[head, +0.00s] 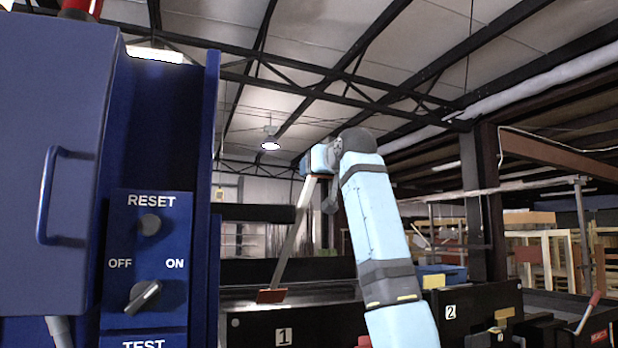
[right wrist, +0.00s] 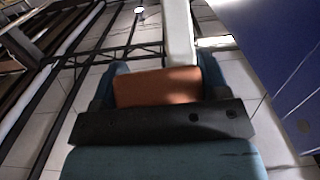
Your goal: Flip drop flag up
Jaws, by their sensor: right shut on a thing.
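The drop flag (head: 293,236) is a pale bar rising from a red block (head: 270,296) on the conveyor marked 1, tilted up and to the right. Its upper end meets my right gripper (head: 318,162). In the right wrist view, an orange-red end of the flag (right wrist: 157,87) sits between the two blue fingers of my right gripper (right wrist: 160,75), which is shut on it. The pale bar (right wrist: 179,32) runs away from there. In the head view the gripper and my forearm hide most of that end. My left gripper is in neither view.
A blue control box (head: 120,190) with RESET, OFF/ON and TEST markings fills the left. Its black knob (head: 142,296) points toward ON. A conveyor section marked 2 (head: 450,312) is at the right, with another red-tipped lever (head: 590,308). Open air surrounds the raised gripper.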

